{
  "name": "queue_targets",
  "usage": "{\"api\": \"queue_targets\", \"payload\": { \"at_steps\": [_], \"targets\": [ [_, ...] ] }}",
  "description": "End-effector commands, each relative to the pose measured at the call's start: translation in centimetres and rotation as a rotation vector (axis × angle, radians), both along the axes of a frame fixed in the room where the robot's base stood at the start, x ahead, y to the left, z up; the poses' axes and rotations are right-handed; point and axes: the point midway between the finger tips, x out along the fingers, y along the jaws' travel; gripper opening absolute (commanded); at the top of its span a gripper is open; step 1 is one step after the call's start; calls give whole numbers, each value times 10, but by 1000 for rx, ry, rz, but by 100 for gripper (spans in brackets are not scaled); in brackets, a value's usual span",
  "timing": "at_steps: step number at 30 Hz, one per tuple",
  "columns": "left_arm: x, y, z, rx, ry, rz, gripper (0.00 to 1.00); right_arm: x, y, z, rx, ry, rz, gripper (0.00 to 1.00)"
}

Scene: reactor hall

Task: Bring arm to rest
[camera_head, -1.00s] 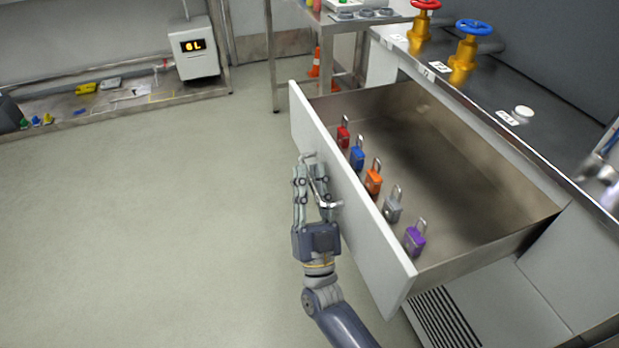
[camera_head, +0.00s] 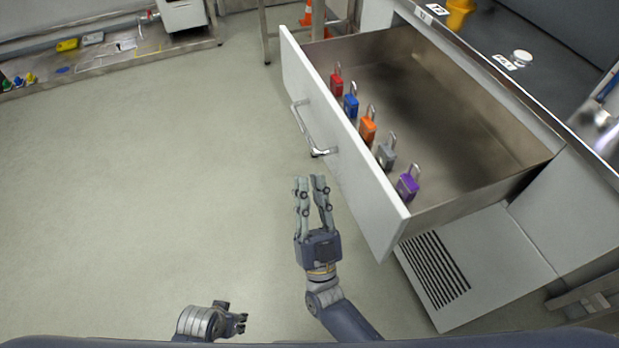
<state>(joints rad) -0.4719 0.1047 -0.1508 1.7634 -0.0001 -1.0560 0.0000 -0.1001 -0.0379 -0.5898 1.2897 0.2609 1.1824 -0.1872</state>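My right gripper (camera_head: 310,182) is over the floor in front of the open drawer, below and clear of the drawer's metal handle (camera_head: 313,140). Its two fingers are apart with nothing between them. My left gripper (camera_head: 243,323) is small at the bottom edge, left of the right arm, pointing right. Its finger gap is too small and angled to judge. It touches nothing that I can see.
The pulled-out drawer (camera_head: 340,140) holds a row of padlocks: red (camera_head: 336,84), blue (camera_head: 351,106), orange (camera_head: 368,128), grey (camera_head: 386,156) and purple (camera_head: 408,186). A counter (camera_head: 480,60) runs behind it. The floor (camera_head: 150,180) to the left is clear.

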Motion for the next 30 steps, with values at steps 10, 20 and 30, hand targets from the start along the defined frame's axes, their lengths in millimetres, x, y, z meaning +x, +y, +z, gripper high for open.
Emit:
{"api": "queue_targets", "payload": {
  "at_steps": [10,20,30],
  "targets": [
    [0,0,0,0,0,0,40,0,0,0,0,0,0,18],
    [0,0,0,0,0,0,40,21,5,-38,-107,197,47,18],
    [0,0,0,0,0,0,40,31,-12,-165,-364,751,136,18]
  ]
}}
